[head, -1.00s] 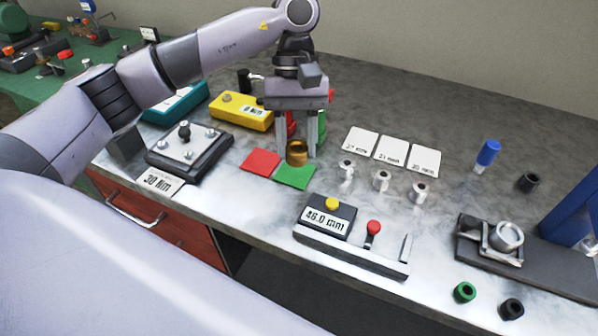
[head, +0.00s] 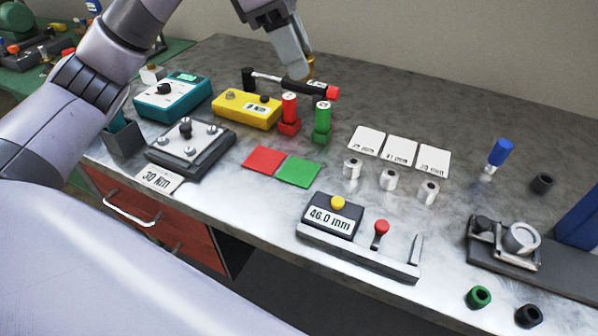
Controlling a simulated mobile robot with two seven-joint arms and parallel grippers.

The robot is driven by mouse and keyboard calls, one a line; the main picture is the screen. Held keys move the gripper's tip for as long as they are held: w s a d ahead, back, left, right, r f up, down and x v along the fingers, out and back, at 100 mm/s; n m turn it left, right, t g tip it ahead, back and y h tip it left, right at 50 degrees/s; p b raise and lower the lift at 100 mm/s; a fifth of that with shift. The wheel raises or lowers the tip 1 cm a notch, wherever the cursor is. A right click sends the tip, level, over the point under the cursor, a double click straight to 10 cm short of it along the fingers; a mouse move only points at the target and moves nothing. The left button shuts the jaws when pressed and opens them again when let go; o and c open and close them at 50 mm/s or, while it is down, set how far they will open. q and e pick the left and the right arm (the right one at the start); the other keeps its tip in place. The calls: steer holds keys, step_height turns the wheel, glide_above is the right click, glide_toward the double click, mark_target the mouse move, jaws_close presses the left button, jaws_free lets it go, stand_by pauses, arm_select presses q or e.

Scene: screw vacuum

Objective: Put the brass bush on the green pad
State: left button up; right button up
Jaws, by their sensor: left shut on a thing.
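The green pad (head: 298,171) lies bare on the bench, beside the red pad (head: 263,160). My left gripper (head: 306,64) is high at the top of the view, over the back of the bench and well beyond the green pad. It is shut on the brass bush (head: 310,67), which shows only as a small brass patch at the fingertips, in front of the wrench handle; the fingers hide the rest. My right gripper is out of view.
A red stand (head: 289,115) and a green stand (head: 322,122) stand behind the pads. A wrench with a red end (head: 333,93) lies behind them. The yellow box (head: 246,108) is to the left. White cards and silver bushes (head: 388,180) are to the right.

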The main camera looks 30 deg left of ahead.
arm_select(q)
steer(key=b, duration=0.2)
glide_toward(304, 172)
steer(key=shift+n, duration=0.4)
steer(key=x, duration=0.6)
steer(key=shift+r, duration=0.1)
steer(key=shift+f, duration=0.25)
steer(key=o, duration=1.2)
steer(key=shift+r, duration=0.15)
